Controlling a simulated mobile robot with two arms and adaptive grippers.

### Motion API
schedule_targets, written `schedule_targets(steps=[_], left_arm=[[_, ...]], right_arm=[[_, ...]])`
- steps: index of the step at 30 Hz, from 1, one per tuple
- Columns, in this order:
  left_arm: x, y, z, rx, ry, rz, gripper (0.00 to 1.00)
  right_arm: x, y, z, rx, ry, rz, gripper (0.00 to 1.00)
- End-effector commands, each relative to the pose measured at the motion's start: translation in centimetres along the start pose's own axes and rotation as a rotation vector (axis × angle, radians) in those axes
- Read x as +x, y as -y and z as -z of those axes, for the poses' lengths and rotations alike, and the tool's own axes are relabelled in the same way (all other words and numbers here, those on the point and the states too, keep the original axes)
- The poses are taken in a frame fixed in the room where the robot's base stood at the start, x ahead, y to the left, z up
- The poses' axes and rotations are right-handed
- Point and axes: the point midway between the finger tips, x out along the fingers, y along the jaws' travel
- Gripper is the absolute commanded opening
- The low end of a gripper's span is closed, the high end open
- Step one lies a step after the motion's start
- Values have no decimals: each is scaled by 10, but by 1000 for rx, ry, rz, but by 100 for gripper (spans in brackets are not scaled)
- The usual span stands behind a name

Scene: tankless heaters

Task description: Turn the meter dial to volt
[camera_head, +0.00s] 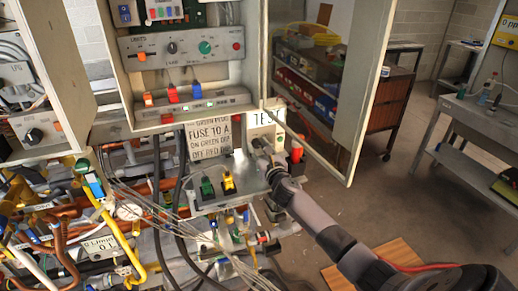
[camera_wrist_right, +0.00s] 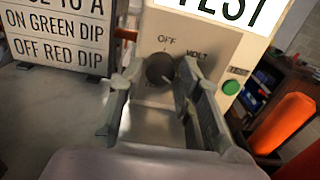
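The meter is a pale box with a white TEST display; it shows in the head view (camera_head: 262,131) and the right wrist view (camera_wrist_right: 206,57). Its dark round dial (camera_wrist_right: 160,68) has OFF printed above it and VOLT to its upper right. I cannot clearly tell where the dial points. My right gripper (camera_wrist_right: 161,72) is open, one finger on each side of the dial; whether they touch it is unclear. In the head view my right gripper (camera_head: 262,146) is at the meter's front and hides the dial. My left gripper is not in view.
A sign about a fuse (camera_head: 209,138) stands left of the meter. An orange-red cylinder (camera_wrist_right: 283,122) is to its right. An open cabinet door (camera_head: 330,95) hangs close to my right arm. Pipes and cables crowd the lower left; the floor at right has open room.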

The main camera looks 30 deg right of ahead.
Motion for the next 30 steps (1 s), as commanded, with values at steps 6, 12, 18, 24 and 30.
schedule_targets(steps=[6, 12, 18, 24, 30], left_arm=[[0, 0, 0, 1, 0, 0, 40], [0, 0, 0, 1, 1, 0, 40], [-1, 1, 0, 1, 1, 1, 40], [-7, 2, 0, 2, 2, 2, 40], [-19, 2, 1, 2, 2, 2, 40]], right_arm=[[0, 0, 0, 0, 0, 0, 15], [0, 0, 0, 0, 0, 0, 2], [0, 0, 0, -5, 0, 1, 0], [0, 0, -2, -50, 0, 0, 0], [0, 0, -3, -168, -2, 1, 0]])
